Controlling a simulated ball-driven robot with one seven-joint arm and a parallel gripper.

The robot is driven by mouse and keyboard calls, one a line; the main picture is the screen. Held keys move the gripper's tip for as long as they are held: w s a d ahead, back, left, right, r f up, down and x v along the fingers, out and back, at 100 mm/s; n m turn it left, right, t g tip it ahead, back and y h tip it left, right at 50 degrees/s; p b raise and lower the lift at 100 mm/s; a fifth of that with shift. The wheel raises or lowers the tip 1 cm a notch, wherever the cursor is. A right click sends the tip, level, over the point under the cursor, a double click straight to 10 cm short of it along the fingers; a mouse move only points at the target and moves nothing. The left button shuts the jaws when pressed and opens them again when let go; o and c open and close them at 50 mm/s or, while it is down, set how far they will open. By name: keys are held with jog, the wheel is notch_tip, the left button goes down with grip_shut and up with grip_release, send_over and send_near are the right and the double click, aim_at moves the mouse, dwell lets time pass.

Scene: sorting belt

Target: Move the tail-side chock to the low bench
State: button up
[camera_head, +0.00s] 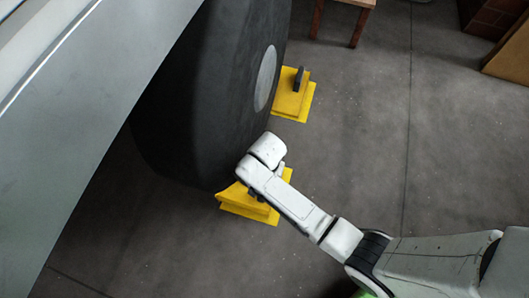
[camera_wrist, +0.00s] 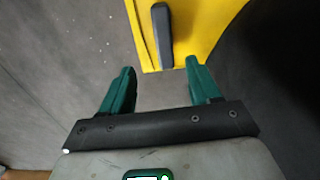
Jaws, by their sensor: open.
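A yellow chock (camera_head: 262,216) lies on the floor against the near side of the black tyre, partly hidden by my arm. A second yellow chock (camera_head: 288,105) with a dark upright handle (camera_head: 298,78) lies at the tyre's far side. The pictures do not mark which is tail-side. In the wrist view, my gripper (camera_wrist: 160,70) has its green fingers spread and empty. A yellow chock (camera_wrist: 205,22) and its dark handle (camera_wrist: 161,35) are just ahead of the gap between them. Contact is not visible. A low wooden bench (camera_head: 358,3) is partly in view at the top.
The big black tyre (camera_head: 205,100) stands close left of my arm. A grey panel (camera_head: 90,95) overhangs the left. The grey floor (camera_head: 385,135) between tyre and right side is clear.

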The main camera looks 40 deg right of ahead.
jog(key=f, duration=0.2)
jog(key=f+b, duration=0.1)
jog(key=shift+w+a, duration=0.25)
jog(key=shift+w, duration=0.05)
notch_tip(320, 180, down, 10)
jog(key=b, duration=0.6)
grip_shut()
jog(key=shift+r, duration=0.1)
dwell(0.7)
